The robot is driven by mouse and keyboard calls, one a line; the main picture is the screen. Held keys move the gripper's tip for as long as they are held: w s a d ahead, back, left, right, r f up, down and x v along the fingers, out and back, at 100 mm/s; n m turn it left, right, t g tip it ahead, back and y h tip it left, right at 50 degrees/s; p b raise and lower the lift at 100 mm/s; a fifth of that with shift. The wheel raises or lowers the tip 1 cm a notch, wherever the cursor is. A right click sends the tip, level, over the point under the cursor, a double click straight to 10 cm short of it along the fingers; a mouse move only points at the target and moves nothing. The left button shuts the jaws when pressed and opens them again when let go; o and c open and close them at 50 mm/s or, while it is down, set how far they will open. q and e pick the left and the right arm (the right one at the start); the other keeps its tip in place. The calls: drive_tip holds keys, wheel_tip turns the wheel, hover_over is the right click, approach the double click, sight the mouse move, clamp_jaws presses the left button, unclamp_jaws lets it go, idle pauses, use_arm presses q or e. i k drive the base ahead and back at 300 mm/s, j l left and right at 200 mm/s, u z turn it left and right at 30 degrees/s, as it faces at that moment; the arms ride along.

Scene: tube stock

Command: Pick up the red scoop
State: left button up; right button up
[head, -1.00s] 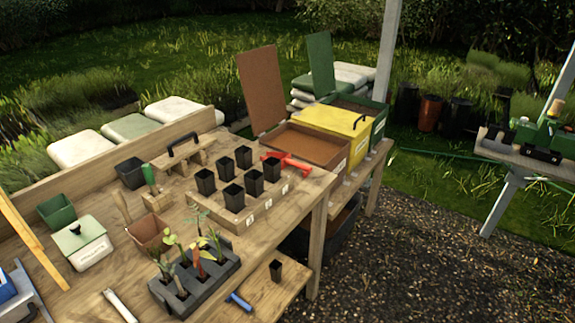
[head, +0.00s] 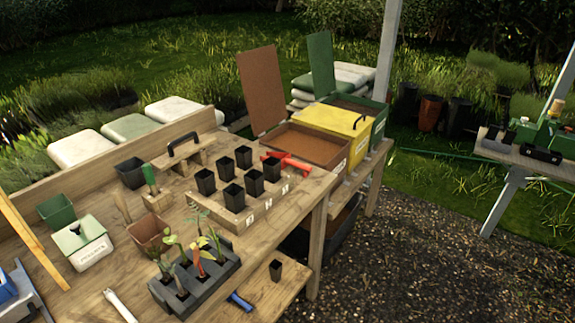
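The red scoop (head: 291,161) lies on the wooden potting bench (head: 290,203) near its far right corner, behind the wooden rack of black pots and in front of the open brown bin. Part of it is hidden behind the rearmost right pot. Neither of my grippers shows in the head view.
A wooden rack (head: 252,215) with several black pots (head: 243,157) stands just in front of the scoop. Open bins, one brown-lidded (head: 315,145), and a closed yellow bin (head: 337,119) stand beyond the bench. A dark tray of seedlings (head: 196,285) sits nearer. Gravel lies right.

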sight(286, 158)
drive_tip(key=i+l+u, duration=0.5)
drive_tip(key=l, duration=0.2)
drive_tip(key=i+l+u, duration=0.25)
drive_tip(key=l, duration=0.15)
drive_tip(key=i+l+u, duration=0.25)
drive_tip(key=l, duration=0.15)
drive_tip(key=k, duration=0.1)
